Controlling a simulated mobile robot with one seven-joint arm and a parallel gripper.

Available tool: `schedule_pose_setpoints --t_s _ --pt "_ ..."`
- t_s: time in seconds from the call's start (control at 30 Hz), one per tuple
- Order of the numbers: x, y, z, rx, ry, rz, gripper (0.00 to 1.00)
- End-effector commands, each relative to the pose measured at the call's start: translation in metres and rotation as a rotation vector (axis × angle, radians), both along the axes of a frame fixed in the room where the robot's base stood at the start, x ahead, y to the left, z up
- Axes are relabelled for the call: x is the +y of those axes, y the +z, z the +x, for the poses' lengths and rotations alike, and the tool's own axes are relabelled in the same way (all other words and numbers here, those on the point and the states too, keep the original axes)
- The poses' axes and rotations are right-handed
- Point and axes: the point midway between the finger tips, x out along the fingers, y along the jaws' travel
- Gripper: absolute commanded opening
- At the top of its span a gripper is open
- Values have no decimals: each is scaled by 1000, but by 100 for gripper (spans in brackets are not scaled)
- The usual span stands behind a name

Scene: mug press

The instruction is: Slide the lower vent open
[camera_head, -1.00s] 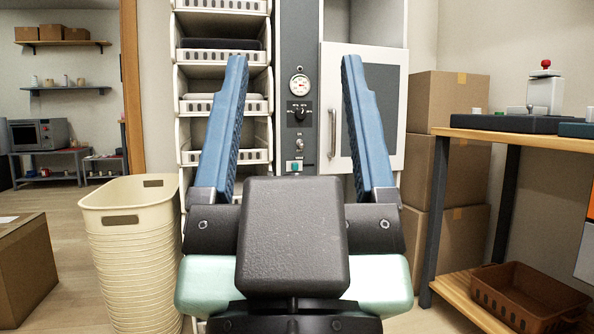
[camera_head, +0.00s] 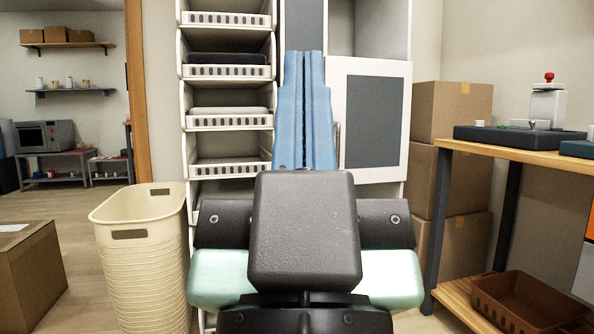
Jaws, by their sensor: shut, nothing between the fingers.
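My gripper (camera_head: 304,56) is shut and empty, its two blue fingers pressed together and pointing away from me. It stands in front of the narrow dark control panel (camera_head: 304,22), covering most of it. The panel's gauge, dial and switches are hidden behind the fingers. No lower vent shows; a small white fitting with a green part, low on the panel in the earlier view, is also hidden, and I cannot tell whether it is the vent. I cannot tell whether the fingertips touch the panel.
A white rack of slotted trays (camera_head: 228,121) stands left of the panel, and a white cabinet door (camera_head: 375,120) right of it. A cream bin (camera_head: 140,245) is at left. Cardboard boxes (camera_head: 452,112) and a wooden bench (camera_head: 510,146) are at right.

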Motion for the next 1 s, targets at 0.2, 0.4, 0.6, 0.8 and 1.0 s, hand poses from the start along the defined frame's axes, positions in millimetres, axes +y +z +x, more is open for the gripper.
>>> schedule_pose_setpoints --t_s 0.2,0.4,0.6,0.8,1.0 --pt "0 93 0 -1 1 1 0" --pt "0 160 0 -1 3 3 0" --pt "0 217 0 0 5 3 0" --pt "0 233 0 0 6 4 0" --pt "0 229 0 1 6 4 0"
